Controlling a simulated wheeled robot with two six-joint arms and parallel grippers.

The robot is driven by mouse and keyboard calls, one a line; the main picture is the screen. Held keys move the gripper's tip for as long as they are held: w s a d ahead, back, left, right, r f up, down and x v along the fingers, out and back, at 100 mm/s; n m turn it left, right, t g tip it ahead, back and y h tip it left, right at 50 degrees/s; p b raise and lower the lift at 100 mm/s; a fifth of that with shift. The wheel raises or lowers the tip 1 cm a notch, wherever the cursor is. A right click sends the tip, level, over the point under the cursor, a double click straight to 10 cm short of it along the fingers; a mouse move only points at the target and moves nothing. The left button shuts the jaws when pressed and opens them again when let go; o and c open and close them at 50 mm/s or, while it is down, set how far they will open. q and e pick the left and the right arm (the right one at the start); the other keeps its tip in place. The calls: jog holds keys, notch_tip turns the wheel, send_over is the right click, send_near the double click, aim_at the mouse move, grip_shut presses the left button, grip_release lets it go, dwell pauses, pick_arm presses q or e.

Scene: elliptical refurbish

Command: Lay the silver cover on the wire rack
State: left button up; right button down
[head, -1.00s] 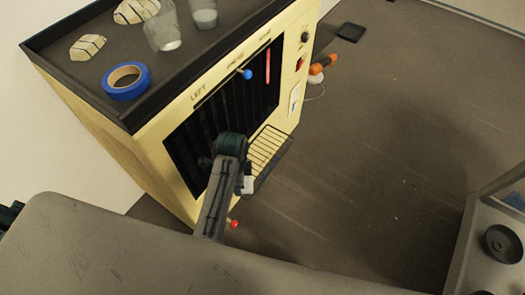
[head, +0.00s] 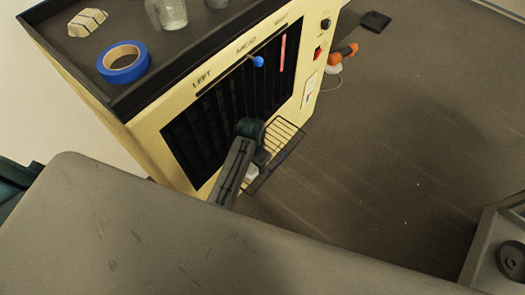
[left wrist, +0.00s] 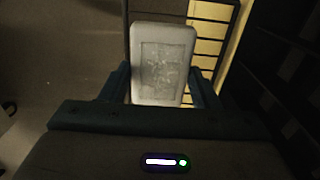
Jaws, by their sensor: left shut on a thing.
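The silver cover, a pale grey rectangular plate with a framed panel, shows in the left wrist view (left wrist: 163,50) between my fingers. In the head view only a small pale part of it (head: 252,173) shows beside my arm. My left gripper (left wrist: 160,84) is shut on the cover. The wire rack (head: 285,141) is a dark wire grid standing out from the front of the yellow cabinet. In the head view my left gripper overlaps its left part. In the left wrist view the rack (left wrist: 212,47) lies beyond and right of the cover; contact cannot be told.
The yellow cabinet (head: 151,129) has a dark slatted front and a blue knob (head: 258,61). Blue tape (head: 123,62) and glasses (head: 172,14) stand on top. A grey surface (head: 150,235) fills the foreground. The floor (head: 390,140) right of the rack is clear.

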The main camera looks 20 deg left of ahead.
pick_arm(q)
jog(key=w, duration=0.6)
jog(key=shift+w+d+f, duration=0.3)
jog(key=shift+w+f, duration=0.2)
jog(key=shift+f, duration=1.6)
jog(key=shift+f, duration=0.1)
jog(key=o, duration=1.1)
jog(key=shift+o, duration=0.2)
notch_tip(320, 180, up, 12)
jog(key=shift+p, duration=0.3)
